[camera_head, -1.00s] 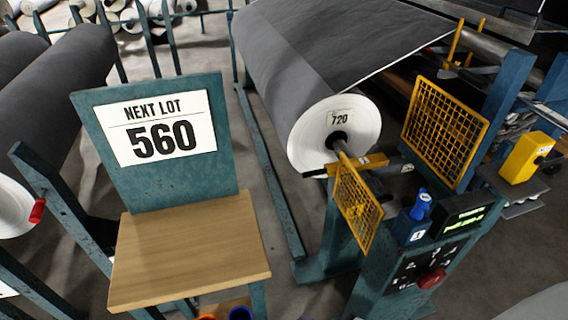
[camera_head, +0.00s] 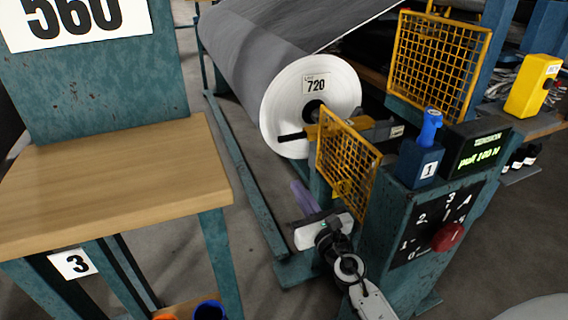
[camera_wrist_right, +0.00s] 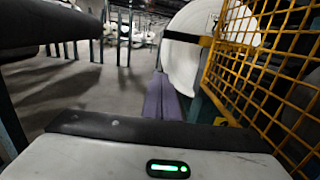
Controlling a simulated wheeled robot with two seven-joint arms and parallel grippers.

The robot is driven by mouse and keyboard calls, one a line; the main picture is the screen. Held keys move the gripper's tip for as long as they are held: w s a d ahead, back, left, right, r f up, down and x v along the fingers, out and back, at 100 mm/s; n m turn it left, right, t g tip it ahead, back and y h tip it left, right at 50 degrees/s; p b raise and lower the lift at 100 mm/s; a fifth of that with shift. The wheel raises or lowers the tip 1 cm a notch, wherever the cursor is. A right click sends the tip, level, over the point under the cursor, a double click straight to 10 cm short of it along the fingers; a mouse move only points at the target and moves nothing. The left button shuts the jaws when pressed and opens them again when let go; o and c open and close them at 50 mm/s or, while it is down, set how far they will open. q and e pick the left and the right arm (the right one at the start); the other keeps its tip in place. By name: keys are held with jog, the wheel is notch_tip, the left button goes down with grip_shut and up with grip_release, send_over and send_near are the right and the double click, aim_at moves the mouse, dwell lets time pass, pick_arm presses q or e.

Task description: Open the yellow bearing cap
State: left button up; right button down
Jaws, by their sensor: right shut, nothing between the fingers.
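The roll marked 720 (camera_head: 312,85) has its white end towards me. The yellow bearing cap (camera_head: 312,131) appears to sit at the roll's shaft end, with a dark handle (camera_head: 290,137) sticking out to its left. A yellow mesh guard (camera_head: 347,165) partly hides the cap, so I cannot tell how it is latched. My right gripper (camera_head: 304,198) is shut and empty, below the cap and handle and apart from them. Its purple fingers (camera_wrist_right: 164,98) also show in the wrist view, pointing towards the roll's white end (camera_wrist_right: 185,50). My left gripper is out of view.
The mesh guard (camera_wrist_right: 265,75) rises close to the right of my right gripper in the wrist view. A control post (camera_head: 420,225) with a red knob (camera_head: 448,236) stands at right. A wooden-topped stand (camera_head: 115,185) is at left. Grey floor lies between.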

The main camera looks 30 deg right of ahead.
pick_arm(q)
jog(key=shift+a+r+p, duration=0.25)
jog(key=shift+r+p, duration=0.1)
jog(key=shift+p, duration=0.15)
pick_arm(e)
jog(key=w+d+r, duration=0.1)
jog(key=w+r, duration=0.3)
jog(key=w, duration=0.6)
jog(key=shift+d+r, duration=0.25)
jog(key=shift+r, duration=0.05)
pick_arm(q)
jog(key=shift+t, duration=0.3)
